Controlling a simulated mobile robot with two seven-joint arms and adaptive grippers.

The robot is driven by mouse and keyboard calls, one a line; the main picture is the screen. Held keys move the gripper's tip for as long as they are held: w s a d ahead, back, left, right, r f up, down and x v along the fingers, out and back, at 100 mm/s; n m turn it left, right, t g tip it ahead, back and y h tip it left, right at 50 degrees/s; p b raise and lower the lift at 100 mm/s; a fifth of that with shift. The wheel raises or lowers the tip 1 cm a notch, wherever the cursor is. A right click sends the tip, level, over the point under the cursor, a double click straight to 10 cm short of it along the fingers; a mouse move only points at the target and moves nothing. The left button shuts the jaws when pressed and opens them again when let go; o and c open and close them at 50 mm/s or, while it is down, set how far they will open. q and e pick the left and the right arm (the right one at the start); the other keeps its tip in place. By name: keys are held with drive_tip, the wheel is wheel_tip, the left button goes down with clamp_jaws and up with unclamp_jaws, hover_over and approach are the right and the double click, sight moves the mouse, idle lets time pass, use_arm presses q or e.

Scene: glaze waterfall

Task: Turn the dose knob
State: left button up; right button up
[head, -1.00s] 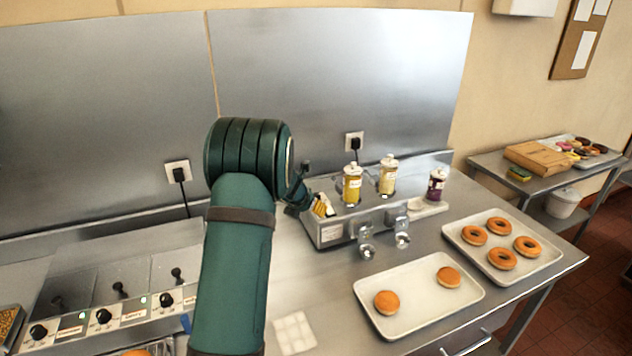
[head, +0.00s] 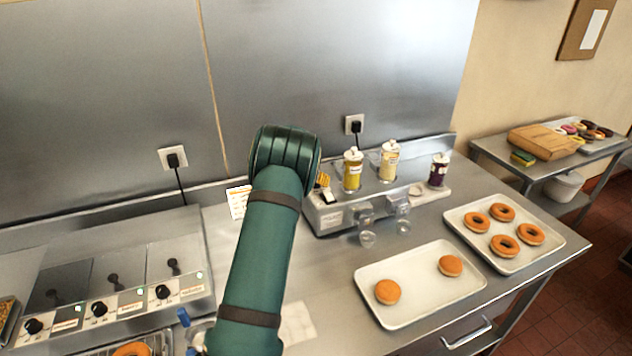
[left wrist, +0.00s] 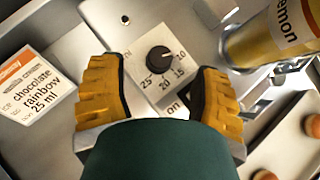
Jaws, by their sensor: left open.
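The dose knob (left wrist: 160,59) is a round black knob on a pale dial plate in the left wrist view. Numbers including 10, 15, 20 and 25 are printed around it. My left gripper (left wrist: 159,78) has its yellow fingers spread wide, one on each side of the dial plate, with a gap to the knob. In the head view my left arm hides most of the gripper; a bit of yellow finger (head: 323,180) shows at the left end of the dispenser (head: 330,217). The knob cannot be made out there. My right gripper is not in view.
A lemon bottle (left wrist: 270,38) stands close to the right finger. An order card (left wrist: 36,85) reading "chocolate rainbow 25 ml" is at left. Trays of doughnuts (head: 390,318) lie right of the dispenser. Control units with black knobs (head: 163,292) are at left.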

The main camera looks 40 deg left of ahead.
use_arm(q)
drive_tip(key=shift+x, duration=2.15)
clamp_jaws()
